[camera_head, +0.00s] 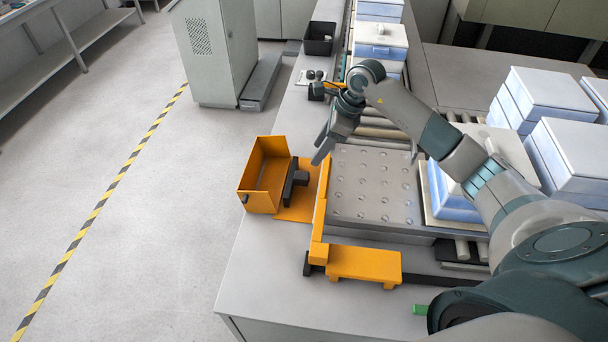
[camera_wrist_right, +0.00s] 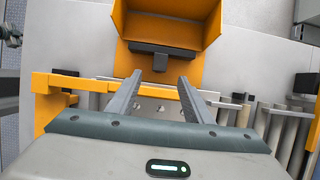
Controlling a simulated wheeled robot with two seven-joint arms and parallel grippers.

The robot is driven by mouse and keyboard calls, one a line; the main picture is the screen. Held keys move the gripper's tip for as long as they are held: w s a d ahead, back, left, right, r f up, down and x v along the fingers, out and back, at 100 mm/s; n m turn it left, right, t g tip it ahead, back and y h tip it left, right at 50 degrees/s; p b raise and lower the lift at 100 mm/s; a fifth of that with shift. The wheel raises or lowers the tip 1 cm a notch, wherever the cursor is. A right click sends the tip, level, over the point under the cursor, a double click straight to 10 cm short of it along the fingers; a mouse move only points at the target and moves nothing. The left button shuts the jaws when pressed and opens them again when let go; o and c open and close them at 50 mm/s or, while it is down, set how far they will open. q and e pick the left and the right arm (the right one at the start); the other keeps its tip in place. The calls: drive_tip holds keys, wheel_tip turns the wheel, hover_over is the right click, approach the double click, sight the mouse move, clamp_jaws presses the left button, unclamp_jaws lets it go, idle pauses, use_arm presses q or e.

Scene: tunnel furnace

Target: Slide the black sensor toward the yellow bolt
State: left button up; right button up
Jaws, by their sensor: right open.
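The black sensor looks to be the dark block (camera_head: 296,180) on the open side of an orange-yellow box (camera_head: 261,174); the block also shows in the wrist view (camera_wrist_right: 161,59). I cannot tell for sure which part is the yellow bolt; a long yellow bar (camera_head: 320,214) runs just right of the block, and it also shows in the wrist view (camera_wrist_right: 86,83). My right gripper (camera_head: 321,150) is open and empty, its fingers pointing down toward the block. In the wrist view the fingertips (camera_wrist_right: 160,78) are spread near the block, apart from it. My left gripper is out of view.
A perforated metal plate (camera_head: 372,188) lies right of the yellow bar. A yellow bracket (camera_head: 364,265) sits at the front. Blue-and-white boxes (camera_head: 562,154) stand at the right, and a black bin (camera_head: 319,39) at the back. The tabletop left of the bracket (camera_head: 270,275) is clear.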

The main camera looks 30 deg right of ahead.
sight(303, 175)
drive_tip(key=b+x, duration=0.4)
drive_tip(key=x, duration=0.7)
drive_tip(key=shift+f, duration=0.3)
clamp_jaws()
drive_tip(key=shift+b, duration=0.3)
